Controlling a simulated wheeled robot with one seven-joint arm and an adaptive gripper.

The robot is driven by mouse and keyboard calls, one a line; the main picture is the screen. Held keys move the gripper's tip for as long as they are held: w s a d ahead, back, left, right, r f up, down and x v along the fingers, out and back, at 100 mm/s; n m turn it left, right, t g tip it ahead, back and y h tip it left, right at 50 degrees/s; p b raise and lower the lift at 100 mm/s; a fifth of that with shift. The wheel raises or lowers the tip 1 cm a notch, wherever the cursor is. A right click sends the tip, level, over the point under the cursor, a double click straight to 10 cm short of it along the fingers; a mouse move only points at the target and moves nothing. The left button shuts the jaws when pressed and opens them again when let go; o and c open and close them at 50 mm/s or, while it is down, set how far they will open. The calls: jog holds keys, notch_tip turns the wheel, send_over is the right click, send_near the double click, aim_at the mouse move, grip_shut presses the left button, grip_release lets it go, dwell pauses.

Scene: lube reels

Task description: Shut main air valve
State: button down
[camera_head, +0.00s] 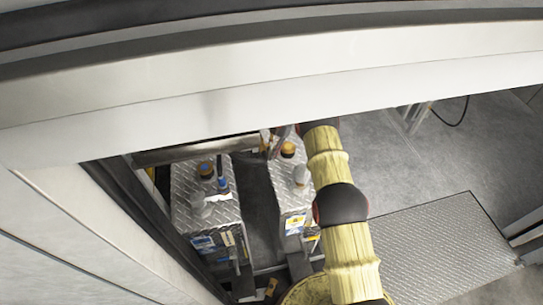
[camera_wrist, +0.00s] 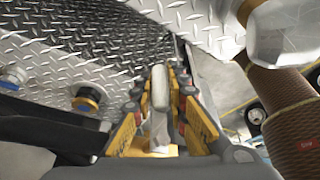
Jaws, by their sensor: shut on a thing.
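In the wrist view my gripper (camera_wrist: 160,112) has its yellow fingers on either side of a pale, rounded, lever-like piece (camera_wrist: 160,88) and is shut on it. The piece stands lengthwise between the fingers. I cannot tell for certain that it is the main air valve's handle, and no valve body or pipe shows clearly around it. In the head view my arm reaches up the middle, and its far end passes behind a white beam. My gripper is not clearly visible there.
Two diamond-plate tanks, left (camera_head: 205,190) and right (camera_head: 290,190), stand below the white beam (camera_head: 250,105) in the head view. A dark gap separates them. A brown cylinder (camera_wrist: 278,100) and a capped diamond-plate surface (camera_wrist: 50,70) lie close around my gripper. Grey floor (camera_head: 420,150) is open at right.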

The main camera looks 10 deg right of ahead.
jog(key=shift+s, duration=0.1)
dwell(0.4)
jog(key=c, duration=1.7)
grip_release()
jog(key=shift+c, duration=0.2)
jog(key=v, duration=1.2)
jog(key=shift+w+f, duration=0.15)
jog(key=shift+w, duration=0.1)
